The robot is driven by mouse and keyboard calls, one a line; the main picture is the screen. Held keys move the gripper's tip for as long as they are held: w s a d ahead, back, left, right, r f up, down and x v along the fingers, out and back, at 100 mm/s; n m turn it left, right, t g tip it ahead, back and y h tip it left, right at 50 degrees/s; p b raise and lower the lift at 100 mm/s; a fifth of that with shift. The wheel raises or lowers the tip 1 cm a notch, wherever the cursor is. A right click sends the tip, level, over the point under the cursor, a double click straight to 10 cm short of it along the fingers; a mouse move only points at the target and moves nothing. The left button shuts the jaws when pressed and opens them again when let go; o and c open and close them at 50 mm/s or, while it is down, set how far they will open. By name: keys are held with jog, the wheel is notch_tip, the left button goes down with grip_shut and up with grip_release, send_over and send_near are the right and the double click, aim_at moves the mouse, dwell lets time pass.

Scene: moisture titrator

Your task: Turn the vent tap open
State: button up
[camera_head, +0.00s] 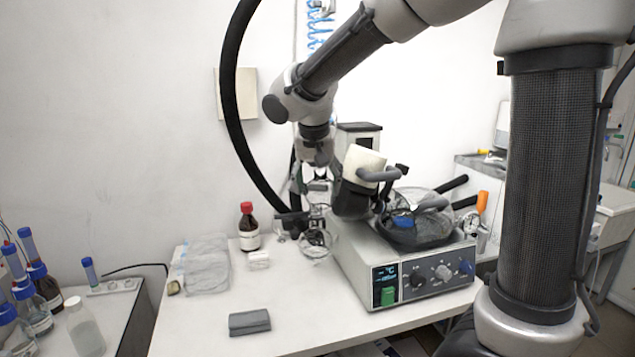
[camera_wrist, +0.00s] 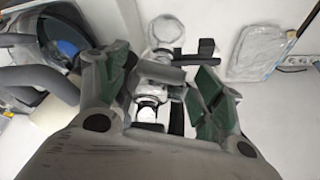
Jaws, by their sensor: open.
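My gripper (camera_head: 316,188) points down over the glassware at the left of the grey heater unit in the head view. In the wrist view my gripper (camera_wrist: 163,95) has its two green-padded fingers wide apart. Between and beyond them is a pale glass fitting (camera_wrist: 150,100) with dark parts beside it. A dark upright piece (camera_wrist: 206,47) stands just past the right finger. I cannot tell which dark part is the vent tap's handle, or how it is turned. A round glass vessel (camera_head: 315,244) is below my gripper in the head view. No grip on anything shows.
The heater unit (camera_head: 425,290) with a dark pan (camera_head: 418,235) stands at the right. A brown bottle with a red cap (camera_head: 249,228) is left of the glassware. A crumpled clear bag (camera_head: 207,268) and a grey block (camera_head: 249,322) lie on the white table, whose front is mostly free.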

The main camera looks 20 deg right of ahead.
jog(key=c, duration=1)
jog(key=n+h, duration=0.3)
jog(key=shift+w+a+f+g, duration=0.1)
jog(key=shift+a+g, duration=0.2)
jog(key=shift+a, duration=0.05)
jog(key=n+h, duration=0.2)
jog(key=n, duration=0.1)
jog(key=shift+a+f+h, duration=0.15)
jog(key=shift+a+h, duration=0.1)
jog(key=shift+h, duration=0.15)
jog(key=n+h, duration=0.1)
jog(key=n, duration=0.1)
jog(key=n+h, duration=0.1)
jog(key=shift+a+f+n+h, duration=0.2)
jog(key=shift+n+h, duration=0.1)
jog(key=shift+n, duration=0.1)
jog(key=shift+f+n+t+h, duration=0.2)
jog(key=shift+n+t+h, duration=0.9)
jog(key=shift+n, duration=0.7)
jog(key=o, duration=1)
